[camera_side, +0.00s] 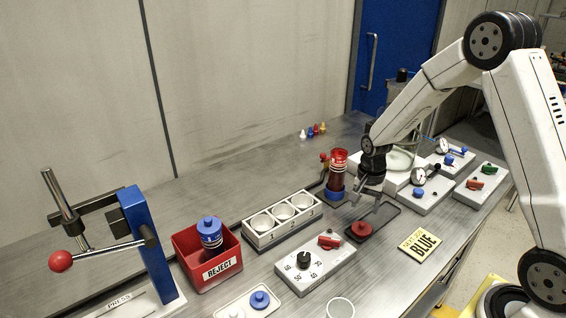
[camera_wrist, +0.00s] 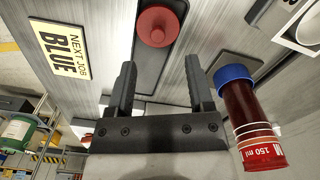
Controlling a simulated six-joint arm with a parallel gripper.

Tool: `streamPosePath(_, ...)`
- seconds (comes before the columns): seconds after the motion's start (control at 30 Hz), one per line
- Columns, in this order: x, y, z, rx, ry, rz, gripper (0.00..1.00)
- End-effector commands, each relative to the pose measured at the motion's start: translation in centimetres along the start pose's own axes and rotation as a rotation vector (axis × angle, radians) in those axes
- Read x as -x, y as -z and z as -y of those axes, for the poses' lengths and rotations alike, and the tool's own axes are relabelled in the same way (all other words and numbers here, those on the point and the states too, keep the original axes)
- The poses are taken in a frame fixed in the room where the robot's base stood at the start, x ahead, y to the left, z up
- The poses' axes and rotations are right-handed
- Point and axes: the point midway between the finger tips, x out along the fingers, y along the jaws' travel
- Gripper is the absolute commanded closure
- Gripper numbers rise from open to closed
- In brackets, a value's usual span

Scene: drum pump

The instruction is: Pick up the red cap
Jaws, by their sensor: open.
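The red cap (camera_side: 361,230) is a round disc with a raised knob. It sits at the near end of a dark shallow tray (camera_side: 388,213) on the metal bench. In the wrist view the red cap (camera_wrist: 157,27) is at the top centre, beyond my fingertips. My gripper (camera_side: 367,209) is open and points down above the tray, just behind the cap in the side view. In the wrist view the two fingers of my gripper (camera_wrist: 160,66) stand apart with nothing between them. I cannot tell the exact height of the fingertips over the tray.
A red cylinder (camera_side: 338,167) with a blue end stands close behind my gripper. A yellow "NEXT JOB BLUE" sign (camera_side: 421,244) lies to the right. A grey control box (camera_side: 315,263), a three-cup block (camera_side: 283,217) and a red reject bin (camera_side: 207,259) stand to the left.

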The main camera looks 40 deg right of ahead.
Motion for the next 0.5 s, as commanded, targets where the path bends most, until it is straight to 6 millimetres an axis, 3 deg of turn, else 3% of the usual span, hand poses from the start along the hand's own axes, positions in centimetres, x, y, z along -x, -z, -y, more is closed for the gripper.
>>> streamPosePath(0.17, -1.2, 0.0, 0.0, 0.001, -0.001, 0.0, 0.32)
streamPosePath(0.5, -1.8, 0.1, -0.1, 0.001, 0.0, 0.0, 0.32)
